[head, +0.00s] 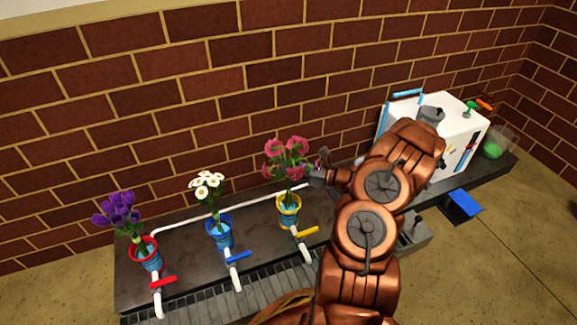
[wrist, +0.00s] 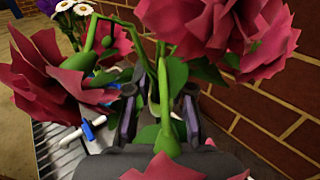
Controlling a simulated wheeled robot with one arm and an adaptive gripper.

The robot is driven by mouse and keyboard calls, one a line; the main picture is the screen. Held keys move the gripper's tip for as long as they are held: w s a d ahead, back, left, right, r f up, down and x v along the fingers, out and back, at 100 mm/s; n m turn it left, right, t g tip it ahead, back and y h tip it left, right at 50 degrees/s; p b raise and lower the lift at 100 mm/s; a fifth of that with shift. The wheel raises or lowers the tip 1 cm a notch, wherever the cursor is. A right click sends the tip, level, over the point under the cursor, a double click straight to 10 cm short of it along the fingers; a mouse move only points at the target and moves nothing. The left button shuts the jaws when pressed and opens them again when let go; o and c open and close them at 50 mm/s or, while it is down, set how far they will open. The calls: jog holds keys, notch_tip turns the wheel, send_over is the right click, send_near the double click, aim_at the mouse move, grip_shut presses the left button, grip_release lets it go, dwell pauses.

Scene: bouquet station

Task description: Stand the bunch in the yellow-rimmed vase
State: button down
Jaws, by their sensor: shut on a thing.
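The bunch of pink-red flowers (head: 287,158) is upright at the yellow-rimmed vase (head: 289,217), its green stems reaching down to the vase mouth. I cannot tell how deep the stem ends sit. My gripper (head: 308,177) comes from the right and is shut on the stems just below the blooms. In the wrist view, the two dark fingers of my gripper (wrist: 160,107) close around the green stems, and large pink blooms (wrist: 205,28) crowd the picture. The yellow-rimmed vase is hidden in the wrist view.
A red-rimmed vase (head: 149,258) holds purple flowers and a blue-rimmed vase (head: 219,237) holds white daisies, both to the left. Taps with red, blue and yellow handles (head: 306,232) stand in front. A white box (head: 455,128) stands right, a brick wall behind.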

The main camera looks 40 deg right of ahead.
jog(key=shift+f+b, duration=1.1)
jog(key=shift+f, duration=3.5)
jog(key=c, duration=0.9)
grip_release()
jog(key=shift+c, duration=0.2)
send_near(288, 186)
jog(key=shift+s+d+f, duration=0.25)
jog(key=shift+d+f, duration=0.1)
jog(key=shift+d, duration=0.15)
jog(key=shift+s+d+f, duration=0.2)
jog(key=shift+d+f, duration=0.1)
jog(key=shift+d, duration=0.2)
